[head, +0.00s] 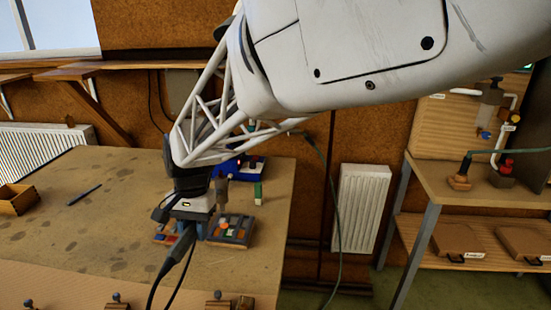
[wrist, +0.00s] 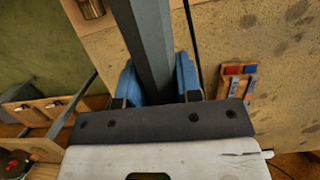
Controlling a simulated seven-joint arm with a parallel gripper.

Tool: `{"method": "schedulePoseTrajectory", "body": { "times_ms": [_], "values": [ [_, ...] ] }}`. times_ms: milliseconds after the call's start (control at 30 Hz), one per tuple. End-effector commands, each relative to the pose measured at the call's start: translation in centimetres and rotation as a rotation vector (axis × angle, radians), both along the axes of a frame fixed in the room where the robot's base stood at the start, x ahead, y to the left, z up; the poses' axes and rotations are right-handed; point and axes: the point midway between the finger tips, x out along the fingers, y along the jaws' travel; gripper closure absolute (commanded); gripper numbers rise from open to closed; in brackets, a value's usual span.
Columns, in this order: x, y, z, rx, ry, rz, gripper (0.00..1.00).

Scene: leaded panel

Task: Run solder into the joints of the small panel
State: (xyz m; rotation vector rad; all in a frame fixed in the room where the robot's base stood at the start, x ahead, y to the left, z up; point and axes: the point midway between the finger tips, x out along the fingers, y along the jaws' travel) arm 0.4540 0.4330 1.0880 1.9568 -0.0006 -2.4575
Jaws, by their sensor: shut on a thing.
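My gripper (head: 186,222) hangs over the workbench in the head view. In the wrist view its blue fingertips (wrist: 160,82) are shut on a dark grey, bar-like tool (wrist: 150,40). In the head view the dark tool (head: 181,246) has a black cord running down from it and looks like a soldering iron; its tip cannot be made out. A small panel (head: 232,230) with coloured pieces in a dark frame lies on the bench just right of my gripper. I cannot make out its joints or any solder.
A small board (wrist: 238,82) with red and blue pieces lies beside the tool in the wrist view. A blue box (head: 247,168) and a green-and-white upright block (head: 258,192) stand behind the panel. A wooden tray (head: 16,200) sits far left. The bench's left middle is mostly clear.

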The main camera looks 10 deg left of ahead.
Motion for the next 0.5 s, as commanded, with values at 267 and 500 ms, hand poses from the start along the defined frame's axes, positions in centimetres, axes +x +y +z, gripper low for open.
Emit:
{"method": "schedulePoseTrajectory", "body": {
  "times_ms": [267,500],
  "values": [
    [0.0,0.0,-1.5,0.0,0.0,0.0,1.0],
    [0.0,0.0,-3.3,0.0,0.0,0.0,1.0]
  ]
}}
